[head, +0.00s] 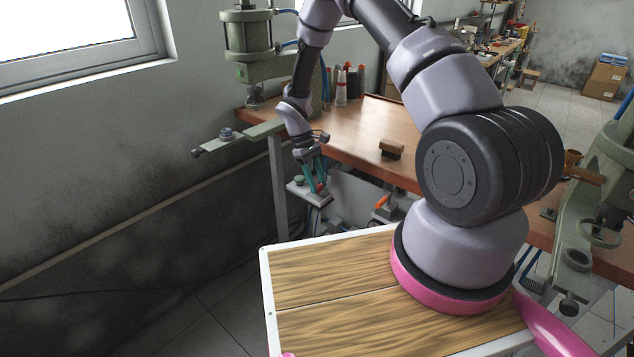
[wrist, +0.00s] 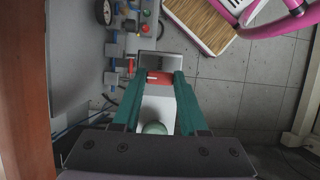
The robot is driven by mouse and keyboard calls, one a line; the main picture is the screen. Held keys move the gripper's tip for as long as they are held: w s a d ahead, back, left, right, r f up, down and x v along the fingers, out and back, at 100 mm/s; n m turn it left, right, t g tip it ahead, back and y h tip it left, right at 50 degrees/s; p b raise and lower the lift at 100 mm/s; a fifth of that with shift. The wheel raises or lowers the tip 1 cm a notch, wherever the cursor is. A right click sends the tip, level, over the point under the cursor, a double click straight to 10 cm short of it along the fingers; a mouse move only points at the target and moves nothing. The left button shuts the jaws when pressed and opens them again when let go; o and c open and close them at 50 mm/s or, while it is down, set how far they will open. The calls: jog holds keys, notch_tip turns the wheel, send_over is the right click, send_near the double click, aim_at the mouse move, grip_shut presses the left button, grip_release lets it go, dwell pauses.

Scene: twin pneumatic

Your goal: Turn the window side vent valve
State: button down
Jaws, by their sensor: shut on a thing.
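The window side vent valve has a red handle (wrist: 160,78) that lies between my fingertips in the wrist view. A pale block (wrist: 158,108) with a round greenish knob (wrist: 154,128) sits between the fingers, nearer the palm in the picture. My gripper (wrist: 163,80) has teal fingers and is shut on the red handle. In the head view my gripper (head: 316,187) reaches down beside the workbench's front left corner. The fingers partly cover the handle there, so its exact angle is hard to tell.
A second valve with an orange-red handle (head: 383,202) is to the right, below the bench (head: 350,142). A green press (head: 250,40) stands at the bench's left end, its arm extending toward the window wall. A wooden block (head: 392,149) lies on the bench.

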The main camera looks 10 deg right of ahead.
dwell(0.4)
jog(key=shift+c, duration=2.2)
grip_release()
jog(key=v, duration=1.1)
